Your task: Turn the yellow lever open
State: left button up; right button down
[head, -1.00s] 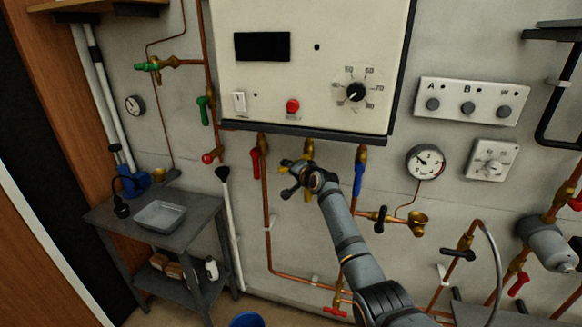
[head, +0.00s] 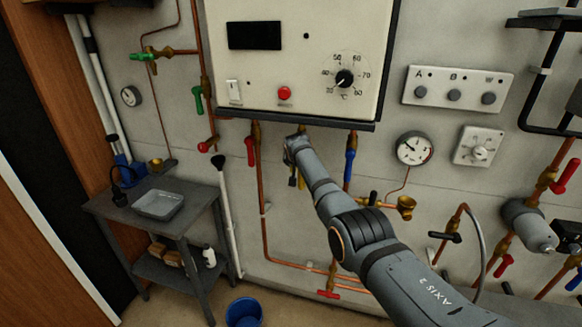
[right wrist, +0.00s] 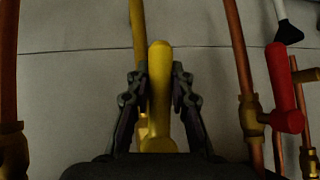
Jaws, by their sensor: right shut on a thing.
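Only a short yellow end shows below the gripper there. In the right wrist view the lever (right wrist: 159,110) stands upright in the picture between the two dark fingers of my right gripper (right wrist: 158,72), which is shut on it. A brass part shows behind the lever's lower end. My left gripper is not in view.
A red lever (head: 250,152) sits on the pipe to the left and a blue lever (head: 350,163) to the right, both close by. The heater box (head: 300,90) overhangs just above. A gauge (head: 414,148) and brass valve (head: 405,204) are farther right. A blue bucket (head: 244,312) stands below.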

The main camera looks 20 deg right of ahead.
jog(key=shift+s+d+f+n+g+h+b, duration=0.1)
jog(key=shift+s+d+n+g+h+b, duration=0.3)
jog(key=shift+b, duration=0.6)
jog(key=shift+w, duration=0.1)
jog(key=c, duration=1.2)
grip_release()
jog(key=shift+o, duration=0.2)
jog(key=shift+s+a+r, duration=0.15)
jog(key=shift+s+r, duration=0.05)
jog(key=shift+r, duration=0.25)
jog(key=v, duration=1.1)
